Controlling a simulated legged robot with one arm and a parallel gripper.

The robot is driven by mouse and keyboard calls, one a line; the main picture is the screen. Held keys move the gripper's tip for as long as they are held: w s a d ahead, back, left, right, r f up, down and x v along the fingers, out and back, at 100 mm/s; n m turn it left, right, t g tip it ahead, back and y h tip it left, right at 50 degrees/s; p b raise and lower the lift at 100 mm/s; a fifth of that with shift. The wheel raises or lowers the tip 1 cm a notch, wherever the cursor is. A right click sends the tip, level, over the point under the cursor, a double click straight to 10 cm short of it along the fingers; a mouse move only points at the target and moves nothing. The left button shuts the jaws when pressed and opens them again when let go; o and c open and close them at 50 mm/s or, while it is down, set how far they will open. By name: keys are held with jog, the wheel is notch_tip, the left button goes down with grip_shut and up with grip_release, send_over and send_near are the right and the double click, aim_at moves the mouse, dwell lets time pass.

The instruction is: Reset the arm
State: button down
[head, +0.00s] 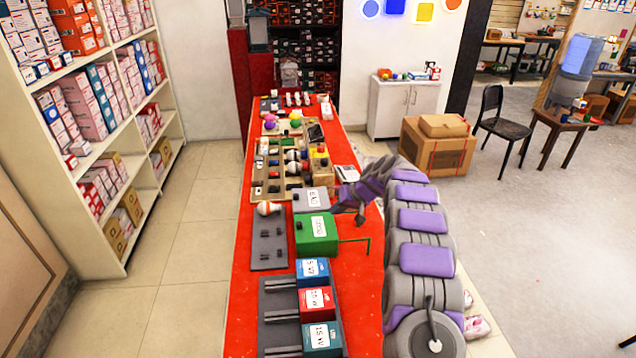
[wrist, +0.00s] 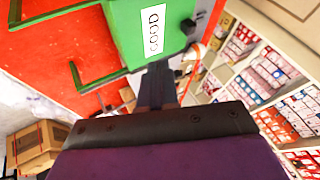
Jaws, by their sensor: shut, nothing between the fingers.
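My gripper (head: 338,209) is shut and empty at the right edge of the red table (head: 355,300), beside a grey box (head: 311,200) with a white label. A green box (head: 316,245) with a white label stands just in front of the grey one. In the wrist view my shut fingers (wrist: 158,82) point towards the green box (wrist: 125,30), whose label reads GOOD; I cannot tell if they touch it. My purple and grey arm is folded along the table's right side.
Blue, red and teal labelled boxes (head: 312,269) sit on a dark rack at the near end. A light bulb (head: 268,208) lies by a grey plate (head: 268,245). Wooden trays (head: 272,180) hold small parts farther back. A shelf (head: 110,170) stands left; cardboard boxes (head: 435,148) right.

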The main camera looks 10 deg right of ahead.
jog(key=s+a+r+g, duration=0.2)
jog(key=s+a+r, duration=0.4)
jog(key=s+r, duration=0.4)
jog(key=s+r+g+h, duration=0.1)
jog(key=s+r, duration=0.2)
jog(key=s, duration=0.7)
jog(key=s+r+g+h, duration=0.1)
jog(key=s+r, duration=0.1)
jog(key=s, duration=0.9)
jog(key=s+d+f+m+g+h, duration=0.1)
jog(key=s+d+g+h, duration=0.1)
jog(key=s, duration=2.8)
jog(key=shift+s+d+f+h, duration=0.2)
jog(key=shift+s+d+h, duration=0.3)
jog(key=shift+h, duration=0.4)
jog(key=shift+w+d, duration=0.1)
jog(key=shift+d, duration=0.25)
jog(key=shift+a, duration=0.15)
